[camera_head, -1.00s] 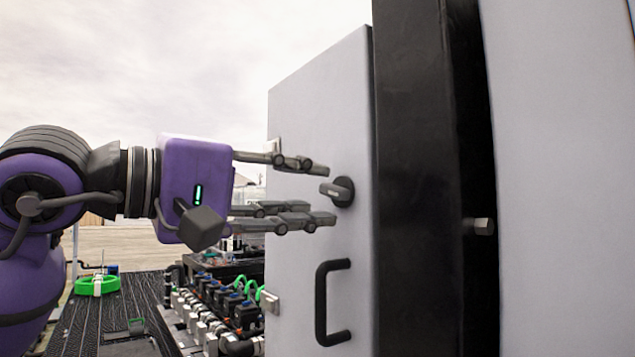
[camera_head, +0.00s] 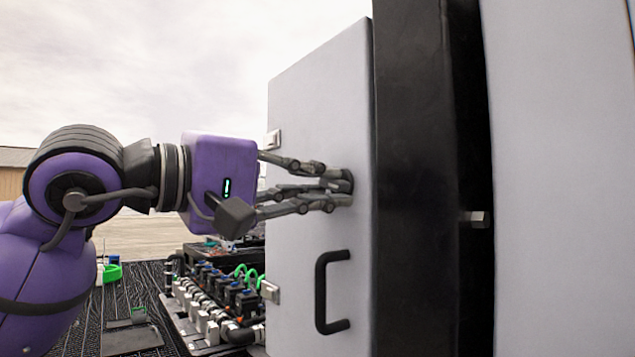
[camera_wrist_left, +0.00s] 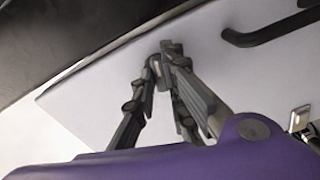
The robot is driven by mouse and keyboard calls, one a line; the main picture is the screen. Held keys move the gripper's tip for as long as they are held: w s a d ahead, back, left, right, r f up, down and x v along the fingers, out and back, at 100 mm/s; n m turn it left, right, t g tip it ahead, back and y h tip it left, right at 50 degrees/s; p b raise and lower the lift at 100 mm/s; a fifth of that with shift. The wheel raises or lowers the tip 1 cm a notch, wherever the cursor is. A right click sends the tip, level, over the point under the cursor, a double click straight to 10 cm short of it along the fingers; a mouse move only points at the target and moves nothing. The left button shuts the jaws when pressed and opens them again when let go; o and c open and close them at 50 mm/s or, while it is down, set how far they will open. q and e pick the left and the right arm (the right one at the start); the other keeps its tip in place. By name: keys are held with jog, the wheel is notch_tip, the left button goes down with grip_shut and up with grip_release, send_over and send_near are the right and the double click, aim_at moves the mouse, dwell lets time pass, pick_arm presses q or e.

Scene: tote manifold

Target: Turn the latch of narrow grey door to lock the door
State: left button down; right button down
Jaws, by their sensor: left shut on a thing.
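The narrow grey door (camera_head: 310,105) stands in the middle of the head view. It has a black D-shaped handle (camera_head: 322,292) below and a black latch (camera_head: 346,180) above it. My left gripper (camera_head: 338,186) is at the latch, its fingers closed around the knob and hiding most of it. In the left wrist view the gripper fingers (camera_wrist_left: 160,68) meet on the small latch against the pale door (camera_wrist_left: 95,95), and the handle (camera_wrist_left: 265,32) shows at the upper right. I cannot tell the latch's exact angle. My right gripper is not in view.
A black frame post (camera_head: 412,150) stands right of the door, with a small metal bolt (camera_head: 480,218) beside it and a large grey panel (camera_head: 560,180) further right. A manifold with valves and green hoses (camera_head: 225,295) sits lower left of the door.

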pick_arm(q)
jog(key=shift+r+n+p, duration=0.1)
jog(key=shift+n+p, duration=0.2)
jog(key=shift+n, duration=1.1)
jog(key=c, duration=1.8)
grip_release()
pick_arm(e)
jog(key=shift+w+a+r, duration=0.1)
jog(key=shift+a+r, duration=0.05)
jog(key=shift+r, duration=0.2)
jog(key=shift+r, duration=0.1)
pick_arm(q)
jog(key=v, duration=1.2)
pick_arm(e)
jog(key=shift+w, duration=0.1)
